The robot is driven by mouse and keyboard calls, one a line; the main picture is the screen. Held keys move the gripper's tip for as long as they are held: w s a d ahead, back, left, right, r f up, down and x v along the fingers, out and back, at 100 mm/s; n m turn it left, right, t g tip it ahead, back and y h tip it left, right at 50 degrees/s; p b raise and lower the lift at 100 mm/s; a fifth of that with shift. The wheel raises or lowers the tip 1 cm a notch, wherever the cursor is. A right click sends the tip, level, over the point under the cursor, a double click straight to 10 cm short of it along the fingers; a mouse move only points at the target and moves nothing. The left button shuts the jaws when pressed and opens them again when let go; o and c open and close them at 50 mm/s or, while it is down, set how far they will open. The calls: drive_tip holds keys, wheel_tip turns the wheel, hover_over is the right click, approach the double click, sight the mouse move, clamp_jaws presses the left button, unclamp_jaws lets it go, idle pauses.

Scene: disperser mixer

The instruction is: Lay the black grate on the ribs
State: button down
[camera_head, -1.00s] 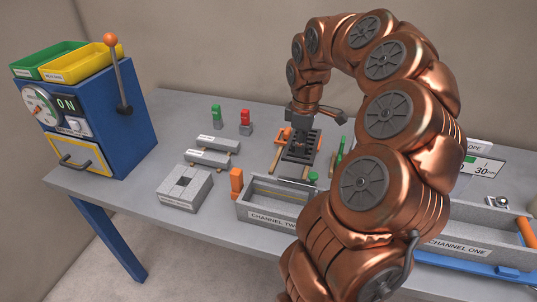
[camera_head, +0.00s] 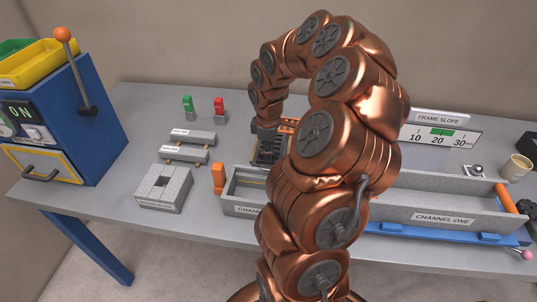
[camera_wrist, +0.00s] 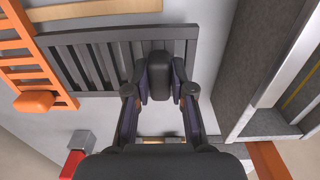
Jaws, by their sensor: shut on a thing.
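The black grate (camera_wrist: 88,62) is a dark slatted panel. In the wrist view it lies across the upper left. My gripper (camera_wrist: 158,84) is shut on the grate's dark upright grip. In the head view the gripper (camera_head: 268,148) and dark grate (camera_head: 265,157) are behind the channel two trough (camera_head: 228,192), partly hidden by my arm. I cannot tell whether the grate touches anything below. I cannot make out the ribs with certainty; my arm covers much of channel two.
An orange rack (camera_wrist: 30,50) lies close to the grate's left in the wrist view. A trough wall (camera_wrist: 228,95) stands at its right. Grey labelled bars (camera_head: 185,154), a grey block (camera_head: 164,188) and an orange post (camera_head: 218,178) lie left of channel two. Channel one (camera_head: 440,218) is at right.

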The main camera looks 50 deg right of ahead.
drive_tip(key=shift+s+a+f, duration=0.1)
drive_tip(key=shift+f, duration=0.95)
drive_tip(key=c, duration=1)
unclamp_jaws()
drive_tip(key=shift+f, duration=0.15)
drive_tip(key=shift+r, duration=0.25)
